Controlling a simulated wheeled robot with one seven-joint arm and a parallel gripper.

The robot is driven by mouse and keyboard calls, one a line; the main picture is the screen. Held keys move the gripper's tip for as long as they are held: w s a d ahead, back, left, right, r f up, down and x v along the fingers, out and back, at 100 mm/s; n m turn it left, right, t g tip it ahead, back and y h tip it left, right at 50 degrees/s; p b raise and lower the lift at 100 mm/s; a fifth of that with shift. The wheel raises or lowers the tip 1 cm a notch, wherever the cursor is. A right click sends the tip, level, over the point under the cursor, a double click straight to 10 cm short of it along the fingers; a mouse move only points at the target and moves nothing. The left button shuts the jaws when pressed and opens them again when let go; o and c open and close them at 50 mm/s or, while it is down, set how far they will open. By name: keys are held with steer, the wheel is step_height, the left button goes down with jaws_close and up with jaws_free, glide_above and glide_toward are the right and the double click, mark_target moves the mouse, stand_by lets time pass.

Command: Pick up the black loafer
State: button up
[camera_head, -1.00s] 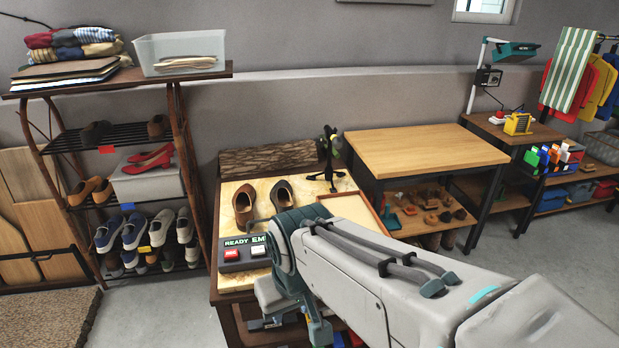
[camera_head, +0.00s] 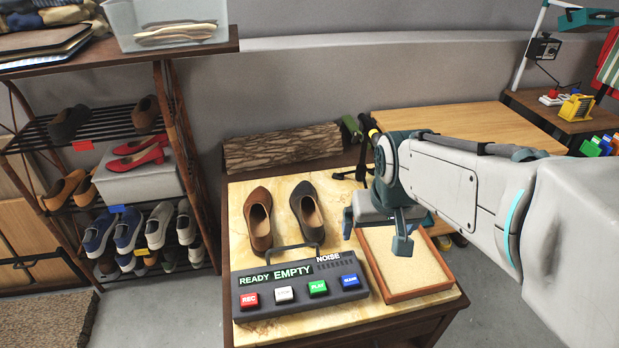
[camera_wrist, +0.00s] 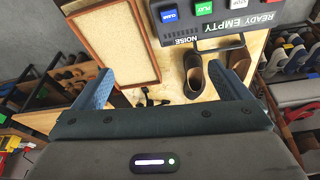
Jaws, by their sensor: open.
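A black loafer (camera_head: 307,232) with a tan inside lies upright on the pale tabletop, beside a brown loafer (camera_head: 261,235) to its left. In the wrist view the black loafer (camera_wrist: 193,84) shows left of the right finger, with the brown loafer (camera_wrist: 238,66) partly behind that finger. My gripper (camera_head: 376,233) is open and empty. In the head view it hangs to the right of the black loafer, over the back of the shallow tray, apart from both shoes. Its two fingers also frame the wrist view (camera_wrist: 160,86).
A recorder box (camera_head: 298,286) with coloured buttons and a handle stands in front of the loafers. A shallow wood-rimmed tray (camera_head: 436,285) lies right of them. A bark-covered log (camera_head: 282,148) lies behind. A shoe rack (camera_head: 170,95) with several shoes stands at left.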

steer(key=w+a+f, duration=0.2)
steer(key=w, duration=0.9)
steer(key=n+t+y, duration=0.1)
steer(key=n, duration=0.1)
glide_toward(306, 202)
steer(key=x, duration=0.5)
steer(key=shift+d+f+p, duration=0.1)
steer(key=shift+f+p, duration=0.2)
steer(key=shift+p+x, duration=0.7)
steer(key=shift+x, duration=2)
steer(key=shift+w+r, duration=0.1)
steer(key=shift+w, duration=0.05)
steer(key=c, duration=1.3)
